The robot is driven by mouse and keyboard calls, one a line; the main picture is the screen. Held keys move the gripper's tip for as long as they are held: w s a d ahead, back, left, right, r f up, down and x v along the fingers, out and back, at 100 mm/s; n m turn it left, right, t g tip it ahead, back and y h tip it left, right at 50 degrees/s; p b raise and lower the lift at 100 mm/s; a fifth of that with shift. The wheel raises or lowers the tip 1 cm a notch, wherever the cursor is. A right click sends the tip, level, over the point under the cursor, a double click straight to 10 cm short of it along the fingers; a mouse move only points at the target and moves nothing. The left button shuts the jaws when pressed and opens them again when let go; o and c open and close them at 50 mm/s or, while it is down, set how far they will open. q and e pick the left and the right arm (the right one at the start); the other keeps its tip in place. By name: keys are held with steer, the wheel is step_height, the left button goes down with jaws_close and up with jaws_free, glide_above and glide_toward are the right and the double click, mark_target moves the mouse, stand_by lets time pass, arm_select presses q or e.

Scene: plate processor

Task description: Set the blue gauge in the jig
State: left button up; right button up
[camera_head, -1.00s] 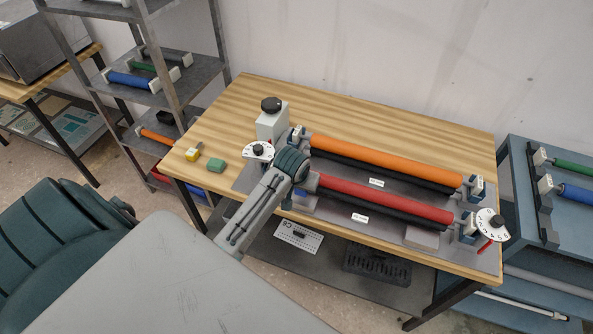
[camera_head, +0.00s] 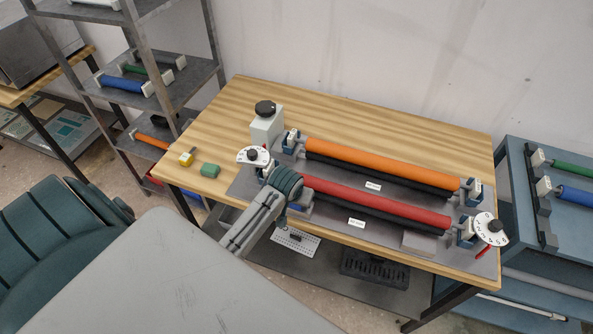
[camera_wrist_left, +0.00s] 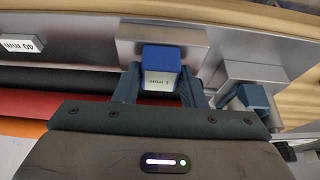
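A blue gauge (camera_wrist_left: 161,60) with a white face marked "1 mm" sits between the fingers of my left gripper (camera_wrist_left: 160,88) in the left wrist view. The fingers appear to touch both its sides. Behind it is a flat grey metal block (camera_wrist_left: 128,33), possibly the jig; whether they touch is unclear. In the head view my left arm reaches the left end of the red roller (camera_head: 380,200), its wrist (camera_head: 284,181) hiding most of the gripper and gauge. My right gripper is not in view.
An orange roller (camera_head: 380,163) lies behind the red one. Dials stand at the left (camera_head: 252,155) and right (camera_head: 490,229). A yellow block (camera_head: 187,158) and a green block (camera_head: 210,170) lie on the wooden table (camera_head: 215,120).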

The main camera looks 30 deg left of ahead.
arm_select(q)
steer(key=o, duration=0.3)
steer(key=shift+w, duration=0.1)
steer(key=shift+w+a+f, duration=0.1)
steer(key=shift+r, duration=0.2)
steer(key=shift+b+v, duration=1.8)
steer(key=shift+v, duration=4.5)
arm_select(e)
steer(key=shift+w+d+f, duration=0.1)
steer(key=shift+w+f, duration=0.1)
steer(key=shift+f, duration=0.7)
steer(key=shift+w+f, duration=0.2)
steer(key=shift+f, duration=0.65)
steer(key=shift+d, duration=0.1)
